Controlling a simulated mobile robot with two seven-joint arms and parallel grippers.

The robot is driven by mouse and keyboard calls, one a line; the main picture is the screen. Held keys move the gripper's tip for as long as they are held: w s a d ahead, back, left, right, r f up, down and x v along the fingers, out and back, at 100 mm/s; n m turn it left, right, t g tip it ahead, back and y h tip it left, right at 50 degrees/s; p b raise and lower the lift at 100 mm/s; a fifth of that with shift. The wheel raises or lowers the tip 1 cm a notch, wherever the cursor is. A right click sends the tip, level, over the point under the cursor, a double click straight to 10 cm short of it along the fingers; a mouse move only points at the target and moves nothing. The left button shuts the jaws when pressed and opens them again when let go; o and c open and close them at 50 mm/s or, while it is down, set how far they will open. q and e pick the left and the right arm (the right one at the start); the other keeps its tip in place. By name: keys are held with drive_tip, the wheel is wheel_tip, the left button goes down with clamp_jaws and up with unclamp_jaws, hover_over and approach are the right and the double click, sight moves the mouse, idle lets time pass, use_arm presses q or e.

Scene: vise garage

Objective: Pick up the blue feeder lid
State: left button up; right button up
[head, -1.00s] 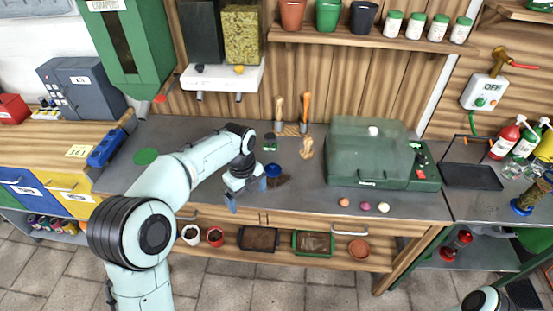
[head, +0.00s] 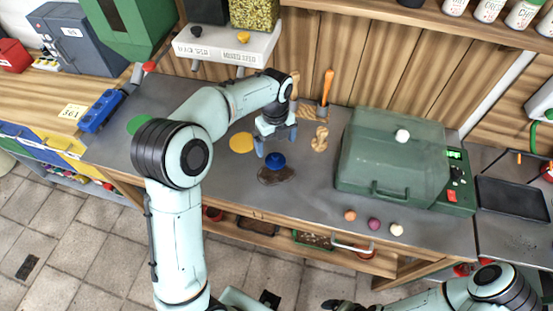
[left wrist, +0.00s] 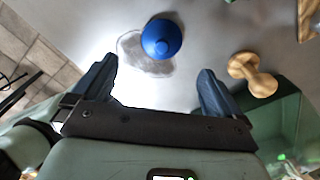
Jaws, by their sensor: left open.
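The blue feeder lid (head: 275,161) is a small round blue lid with a raised knob. It lies on a dark patch on the grey bench top, near the front edge. In the left wrist view the lid (left wrist: 162,40) sits beyond the fingertips, roughly centred between them. My left gripper (head: 275,143) is open and empty, just above and behind the lid in the head view. Its fingers (left wrist: 158,72) point toward the lid, with a gap left between. Part of my right arm shows at the lower right; its gripper cannot be made out.
A yellow disc (head: 242,143) and a wooden knobbed piece (head: 320,139) lie close by. A green lidded box (head: 392,160) stands to the right, with small balls (head: 374,223) before it. A white shelf (head: 222,45) hangs behind.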

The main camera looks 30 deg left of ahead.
sight(275, 155)
use_arm(q)
drive_tip(key=f, duration=0.8)
drive_tip(key=shift+w+a+f, duration=0.15)
drive_tip(key=shift+w, duration=0.05)
drive_tip(key=c, duration=1.1)
